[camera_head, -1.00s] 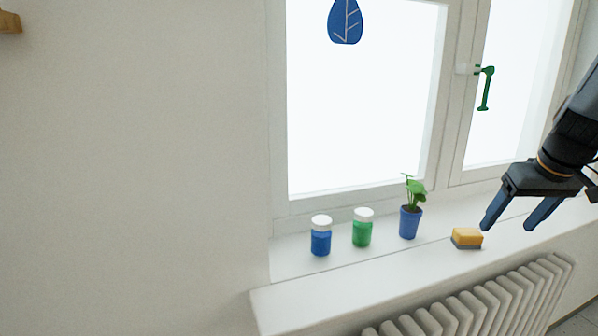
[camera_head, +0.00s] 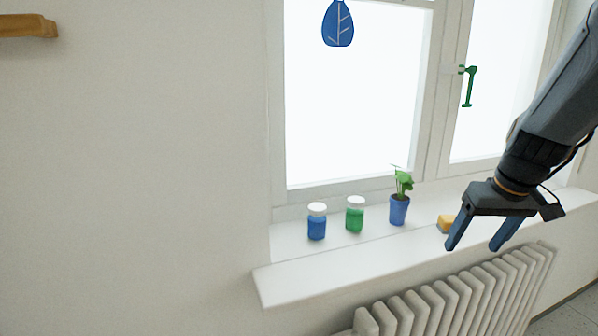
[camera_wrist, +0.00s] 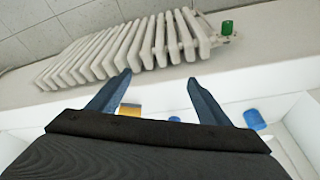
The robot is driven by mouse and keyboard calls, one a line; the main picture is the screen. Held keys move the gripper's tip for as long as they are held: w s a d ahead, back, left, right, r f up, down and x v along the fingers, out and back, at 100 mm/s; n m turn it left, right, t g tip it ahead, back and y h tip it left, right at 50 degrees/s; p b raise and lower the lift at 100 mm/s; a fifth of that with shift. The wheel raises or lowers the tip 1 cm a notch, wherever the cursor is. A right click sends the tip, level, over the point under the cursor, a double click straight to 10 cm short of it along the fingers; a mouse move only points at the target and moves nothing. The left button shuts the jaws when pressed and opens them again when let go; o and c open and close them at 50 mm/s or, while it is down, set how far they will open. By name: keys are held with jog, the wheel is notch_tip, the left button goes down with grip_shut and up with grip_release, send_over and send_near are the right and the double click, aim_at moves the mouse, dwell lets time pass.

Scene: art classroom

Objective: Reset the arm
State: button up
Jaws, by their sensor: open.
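My gripper (camera_head: 474,248) is open and empty, with its two blue fingers pointing down. In the head view it hangs at the right, in front of the window sill and above the radiator. Its fingertips (camera_wrist: 160,82) also show in the wrist view, spread apart with nothing between them. A yellow sponge (camera_head: 444,223) lies on the sill just behind the left finger and is partly hidden by it. The sponge also shows in the wrist view (camera_wrist: 130,109) beside the left finger.
On the sill (camera_head: 330,268) stand a blue jar (camera_head: 317,226), a green jar (camera_head: 355,218) and a potted plant (camera_head: 399,208). A white radiator (camera_head: 460,295) is below. A window handle (camera_head: 468,86) and a blue leaf ornament (camera_head: 338,24) are above. A wooden shelf (camera_head: 28,26) is upper left.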

jog(key=s+a+f+g, duration=0.1)
jog(key=s+a+f, duration=0.4)
jog(key=a, duration=0.4)
jog(key=s+a+f+g, duration=0.1)
jog(key=s+a+f, duration=0.5)
jog(key=a, duration=0.3)
jog(key=shift+s+a+n+g, duration=0.25)
jog(key=shift+s+n+g, duration=0.05)
jog(key=shift+s+g, duration=0.1)
